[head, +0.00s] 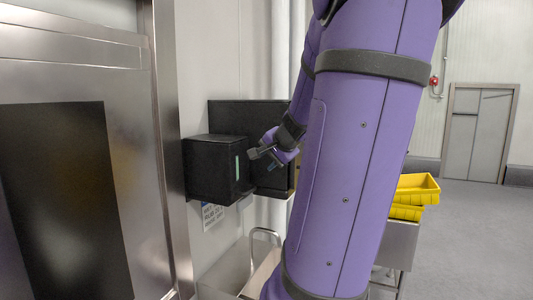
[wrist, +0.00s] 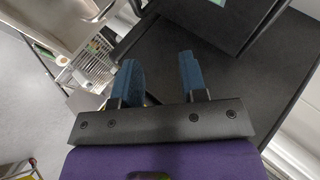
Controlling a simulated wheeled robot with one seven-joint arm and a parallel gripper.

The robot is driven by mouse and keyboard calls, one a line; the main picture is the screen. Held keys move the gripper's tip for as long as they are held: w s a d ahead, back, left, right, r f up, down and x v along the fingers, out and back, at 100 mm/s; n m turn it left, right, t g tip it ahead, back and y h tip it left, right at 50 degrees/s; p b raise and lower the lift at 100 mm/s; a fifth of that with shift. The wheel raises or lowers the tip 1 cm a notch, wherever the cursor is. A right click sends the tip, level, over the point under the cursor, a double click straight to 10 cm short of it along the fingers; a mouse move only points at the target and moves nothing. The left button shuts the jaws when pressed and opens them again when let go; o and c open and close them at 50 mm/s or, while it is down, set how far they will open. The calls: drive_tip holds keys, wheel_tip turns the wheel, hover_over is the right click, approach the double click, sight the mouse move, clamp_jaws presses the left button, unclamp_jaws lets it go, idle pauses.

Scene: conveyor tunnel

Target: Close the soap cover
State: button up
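A black box-shaped soap cover (head: 212,170) with a pale green strip on its side stands out from the wall in the head view. It joins or overlaps a flat black panel (head: 235,112) behind it; the cover looks swung open, though the hinge is not clear. My gripper (head: 263,160) is just right of the cover, in front of the panel. In the wrist view, my gripper (wrist: 161,82) has two blue fingers apart with nothing between them. The dark panel (wrist: 205,55) lies beyond them, and the cover (wrist: 222,20) is at the top right. Contact cannot be told.
A metal sink (head: 228,283) with a curved tap (head: 266,234) is below the cover. A steel door frame (head: 172,150) stands close on the left. Yellow bins (head: 416,188) sit on a cart at right. Open floor (head: 465,240) lies further right.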

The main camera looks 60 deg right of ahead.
drive_tip(key=shift+a+r, duration=0.1)
drive_tip(key=shift+r, duration=0.05)
drive_tip(key=v, duration=1)
drive_tip(key=shift+s+r, duration=0.15)
drive_tip(key=shift+s, duration=0.1)
drive_tip(key=shift+a, duration=0.15)
